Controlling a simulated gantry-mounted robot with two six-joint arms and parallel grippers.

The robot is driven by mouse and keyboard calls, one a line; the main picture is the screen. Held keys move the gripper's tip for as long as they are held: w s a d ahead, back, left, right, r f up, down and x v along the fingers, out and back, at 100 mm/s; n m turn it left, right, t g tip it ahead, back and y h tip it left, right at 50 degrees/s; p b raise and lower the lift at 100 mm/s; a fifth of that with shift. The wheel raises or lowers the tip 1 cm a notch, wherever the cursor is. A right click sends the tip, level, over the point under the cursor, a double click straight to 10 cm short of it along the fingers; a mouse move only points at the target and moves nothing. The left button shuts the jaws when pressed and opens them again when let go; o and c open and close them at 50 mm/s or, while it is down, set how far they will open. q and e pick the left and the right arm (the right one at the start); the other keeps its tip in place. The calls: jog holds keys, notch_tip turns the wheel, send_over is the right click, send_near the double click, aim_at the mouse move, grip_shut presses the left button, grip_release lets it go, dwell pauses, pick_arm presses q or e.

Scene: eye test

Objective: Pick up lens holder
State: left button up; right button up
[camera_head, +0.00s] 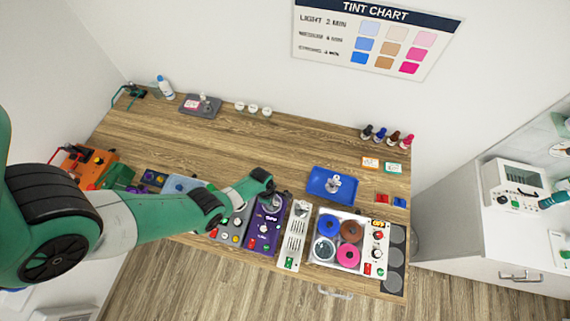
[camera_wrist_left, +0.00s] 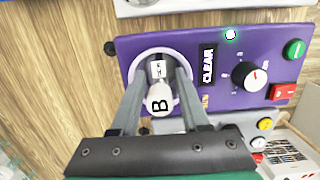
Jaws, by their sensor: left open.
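A small lens holder (camera_wrist_left: 160,98), with a white knob marked B and a grey part bearing a label, stands in the round grey well of the purple unit (camera_wrist_left: 222,42). The purple unit also shows in the head view (camera_head: 259,242), with a dial and buttons. My left gripper (camera_wrist_left: 160,80) is open, with one finger on each side of the holder. Whether the fingers touch it, I cannot tell. In the head view the left gripper (camera_head: 271,198) is over the purple unit and partly hides the well. My right gripper is not in view.
A similar small piece (camera_head: 334,183) stands in a blue tray (camera_head: 318,194) to the right. A white slotted rack (camera_head: 293,236) and a unit with coloured round wells (camera_head: 363,214) stand beside the purple unit. A grey control box (camera_head: 232,225) is left. The table's middle is clear.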

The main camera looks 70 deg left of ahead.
pick_arm(q)
grip_shut()
dwell(1.5)
